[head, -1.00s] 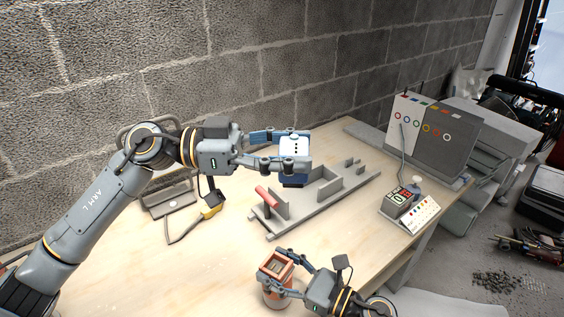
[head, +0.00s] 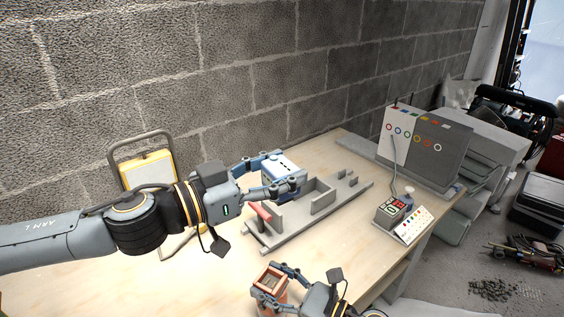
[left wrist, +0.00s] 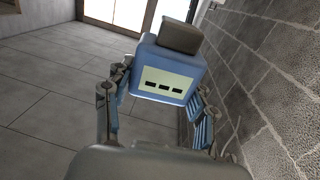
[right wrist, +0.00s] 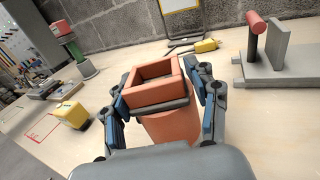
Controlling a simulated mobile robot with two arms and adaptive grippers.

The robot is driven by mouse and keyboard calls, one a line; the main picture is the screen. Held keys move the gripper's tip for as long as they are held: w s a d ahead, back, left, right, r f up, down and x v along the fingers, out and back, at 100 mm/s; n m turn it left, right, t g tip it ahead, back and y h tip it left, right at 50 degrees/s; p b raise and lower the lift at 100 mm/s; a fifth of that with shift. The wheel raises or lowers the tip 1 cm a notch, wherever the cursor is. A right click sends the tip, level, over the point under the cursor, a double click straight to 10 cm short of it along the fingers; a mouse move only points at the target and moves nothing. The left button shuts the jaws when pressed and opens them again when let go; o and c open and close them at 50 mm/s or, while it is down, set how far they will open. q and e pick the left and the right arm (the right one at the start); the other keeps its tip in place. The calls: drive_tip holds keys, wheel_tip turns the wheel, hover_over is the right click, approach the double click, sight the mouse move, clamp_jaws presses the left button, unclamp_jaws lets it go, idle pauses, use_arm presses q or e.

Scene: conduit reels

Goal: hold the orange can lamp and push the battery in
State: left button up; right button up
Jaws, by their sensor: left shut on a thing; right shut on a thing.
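The blue battery (head: 284,163) is held in the air by my left gripper (head: 282,173), whose fingers are shut on its sides. It is tilted in the head view. In the left wrist view the battery (left wrist: 185,78) shows a cream label with three dark slots and a dark block at its far end. The orange can lamp (right wrist: 168,127) is clasped by my right gripper (right wrist: 165,105), at the front of the table in the head view. Its square collar (right wrist: 150,92) faces up and its opening looks empty. The battery is apart from the lamp, farther back and higher.
A grey fixture (head: 325,207) with a red handle (head: 264,212) stands beneath and right of the battery. A yellow-faced work light (head: 148,171) stands by the block wall. A small display box (head: 390,210) and a panel with coloured rings (head: 410,138) are at right.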

use_arm(q)
drive_tip(key=f+n+t+y, duration=0.1)
drive_tip(key=f, duration=0.1)
drive_tip(key=f+n+t+y, duration=0.1)
drive_tip(key=f+t, duration=0.1)
drive_tip(key=f, duration=0.1)
drive_tip(key=a+f+n+t+y, duration=0.1)
drive_tip(key=f+n, duration=0.1)
drive_tip(key=shift+s+a+f+t+y, duration=0.1)
drive_tip(key=shift+s+f+t+y, duration=0.2)
drive_tip(key=shift+f+y, duration=0.1)
use_arm(e)
drive_tip(key=shift+s+f, duration=0.1)
drive_tip(key=shift+f, duration=0.15)
use_arm(q)
wheel_tip(320, 180, down, 6)
drive_tip(key=s+a+n+t+y, duration=0.1)
drive_tip(key=s, duration=0.1)
drive_tip(key=shift+s+f+y, duration=0.15)
drive_tip(key=shift+s+y, duration=0.05)
drive_tip(key=shift+y, duration=0.1)
drive_tip(key=shift+f, duration=0.1)
drive_tip(key=shift+f, duration=2.8)
drive_tip(key=shift+f, duration=0.6)
drive_tip(key=o, duration=1.4)
drive_tip(key=shift+a, duration=0.1)
drive_tip(key=v, duration=1.2)
